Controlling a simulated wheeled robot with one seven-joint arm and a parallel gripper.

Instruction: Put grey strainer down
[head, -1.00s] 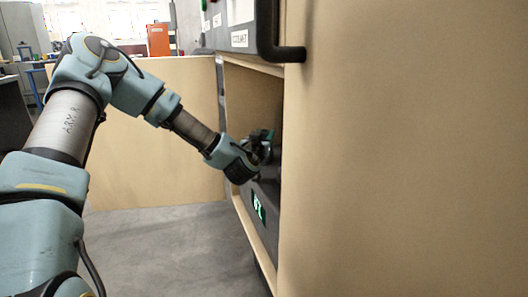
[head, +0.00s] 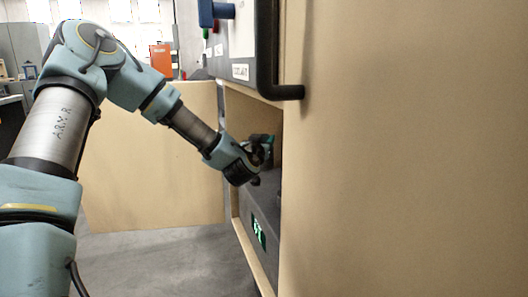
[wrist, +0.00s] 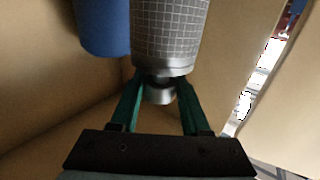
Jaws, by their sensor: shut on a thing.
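The grey strainer (wrist: 168,35) is a mesh-patterned cylinder with a smooth metal collar, at the top middle of the wrist view. My gripper (wrist: 158,85) has its two green fingers shut on the narrow neck below that collar. In the head view my gripper (head: 262,146) reaches into the opening of the wooden cabinet, above a dark box. The strainer cannot be made out clearly in the head view. The far end of the strainer is out of the wrist frame, so I cannot tell whether it touches anything.
A blue cylinder (wrist: 101,25) stands close left of the strainer. The dark box (head: 262,208) with a green lit sign fills the lower opening. The wooden cabinet side (head: 400,160) is close on the right. A black handle (head: 275,90) juts out above. Grey floor (head: 160,260) is clear.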

